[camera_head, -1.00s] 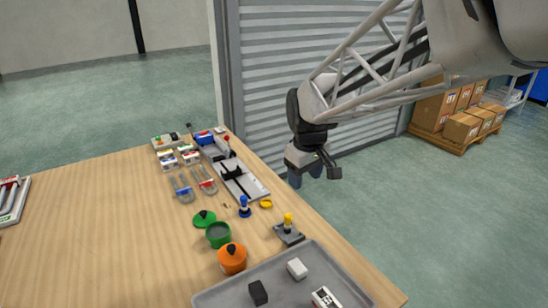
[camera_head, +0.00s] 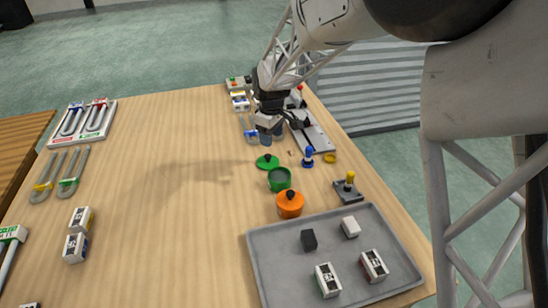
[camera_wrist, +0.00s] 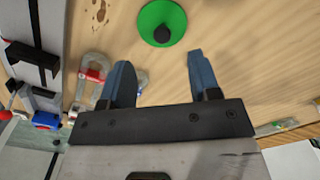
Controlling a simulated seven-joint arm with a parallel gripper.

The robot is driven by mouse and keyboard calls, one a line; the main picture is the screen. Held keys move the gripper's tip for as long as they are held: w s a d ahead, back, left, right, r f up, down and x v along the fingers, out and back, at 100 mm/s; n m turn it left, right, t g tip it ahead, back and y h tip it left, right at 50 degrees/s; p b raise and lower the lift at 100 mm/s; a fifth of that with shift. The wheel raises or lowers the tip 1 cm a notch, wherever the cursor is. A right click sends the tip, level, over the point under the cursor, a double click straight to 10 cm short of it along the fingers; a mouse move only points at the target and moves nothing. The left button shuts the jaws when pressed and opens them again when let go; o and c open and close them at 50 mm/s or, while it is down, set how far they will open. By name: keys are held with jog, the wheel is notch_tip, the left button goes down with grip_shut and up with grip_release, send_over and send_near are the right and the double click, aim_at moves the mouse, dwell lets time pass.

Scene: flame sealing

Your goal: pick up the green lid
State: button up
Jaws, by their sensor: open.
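The green lid (camera_head: 267,162) lies flat on the wooden table, just behind the open green pot (camera_head: 280,179). It is round with a dark knob. In the wrist view the green lid (camera_wrist: 162,22) shows at the top, ahead of the fingertips and between their lines. My gripper (camera_head: 271,138) hangs over the table just behind the lid, apart from it. In the wrist view my gripper (camera_wrist: 157,60) has its two blue fingers spread with nothing between them.
An orange lidded pot (camera_head: 290,205) stands in front of the green pot. A blue-knobbed piece (camera_head: 308,156) and a yellow ring (camera_head: 329,158) are to the right. A grey tray (camera_head: 262,262) holds small blocks in front. The table's left middle is clear.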

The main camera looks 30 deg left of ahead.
aim_at(268, 155)
jog(key=shift+s+a+f, duration=0.1)
jog(key=shift+a+f, duration=0.3)
jog(key=shift+a, duration=0.25)
jog(key=shift+f, duration=1.25)
jog(key=shift+f, duration=2.65)
jog(key=c, duration=1)
jog(key=shift+r, duration=0.15)
